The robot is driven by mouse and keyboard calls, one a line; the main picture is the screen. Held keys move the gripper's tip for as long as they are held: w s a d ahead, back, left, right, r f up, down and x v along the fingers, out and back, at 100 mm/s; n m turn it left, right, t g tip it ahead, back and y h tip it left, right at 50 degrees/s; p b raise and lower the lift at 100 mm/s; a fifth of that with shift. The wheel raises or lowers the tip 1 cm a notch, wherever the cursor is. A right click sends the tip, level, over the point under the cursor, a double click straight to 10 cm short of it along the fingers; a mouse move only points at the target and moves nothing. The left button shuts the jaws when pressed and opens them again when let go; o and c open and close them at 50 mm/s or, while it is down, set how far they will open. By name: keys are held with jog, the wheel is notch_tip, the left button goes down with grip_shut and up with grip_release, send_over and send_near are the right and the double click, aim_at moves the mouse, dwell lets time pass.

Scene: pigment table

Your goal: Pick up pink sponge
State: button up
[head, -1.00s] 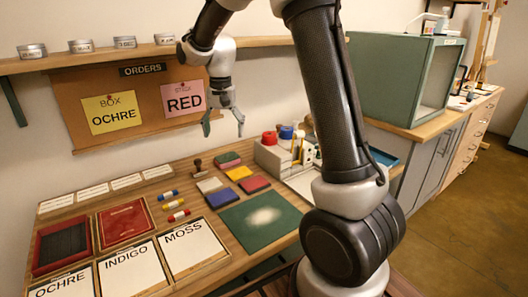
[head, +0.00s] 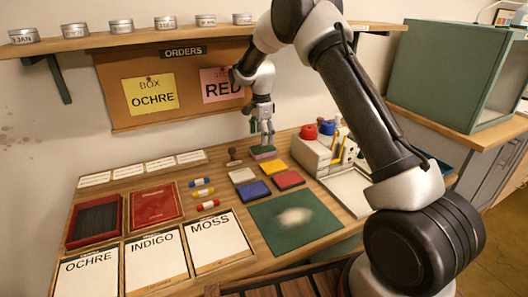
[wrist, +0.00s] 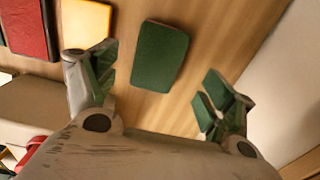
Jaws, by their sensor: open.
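The pink sponge (head: 263,155) lies on the table near the back, with a green top and a pinkish side below it. In the wrist view only the green top of the sponge (wrist: 160,56) shows, flat on the wood. My gripper (head: 263,139) is above the sponge, pointing down. In the wrist view my gripper (wrist: 160,80) is open and empty, with the sponge between and just beyond its fingers. The head view does not make clear how much height is left between the fingertips and the sponge.
White, yellow (head: 273,167), red (head: 289,180) and blue (head: 252,191) pads lie in front of the sponge. A small stamp (head: 234,157) stands to its left. A holder with bottles (head: 318,153) is at its right. A green mat (head: 300,228) lies nearer.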

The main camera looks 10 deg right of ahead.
aim_at(263, 147)
notch_tip(263, 147, down, 6)
jog(key=shift+s+d+f, duration=0.1)
jog(key=shift+s+d, duration=0.05)
jog(key=c, duration=0.8)
